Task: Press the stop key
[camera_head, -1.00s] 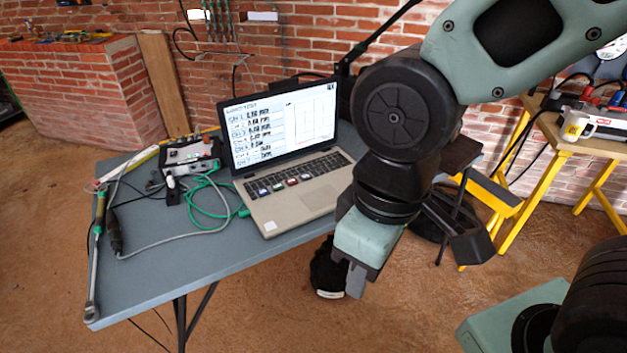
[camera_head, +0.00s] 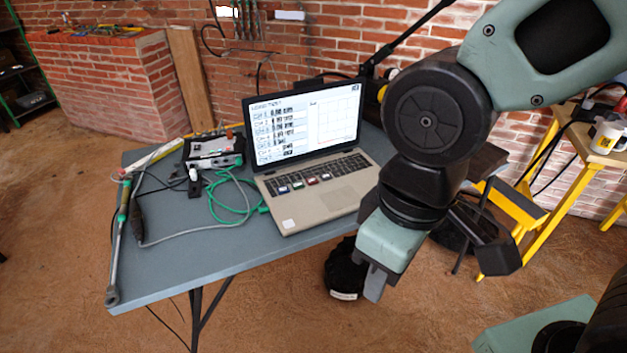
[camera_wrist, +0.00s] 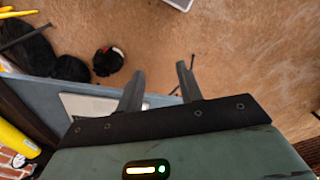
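The open laptop (camera_head: 345,205) stands on the grey table, its lit screen (camera_head: 305,125) showing a load test page. Several small coloured keys, one of them red (camera_head: 312,181), line the keyboard's front edge. Their labels are too small to read, so I cannot tell which is the stop key. My gripper (camera_head: 367,285) points down, to the right of the laptop and past the table's front edge in the picture. In the wrist view my gripper (camera_wrist: 160,68) has its two fingers apart with nothing between them. A pale corner of the laptop (camera_wrist: 82,104) shows beside the left finger.
The grey table (camera_head: 185,265) also holds a device box (camera_head: 213,150), green cables (camera_head: 232,205) and a long wrench-like tool (camera_head: 116,245). A yellow-legged bench (camera_head: 560,180) stands right. The table's front left is clear.

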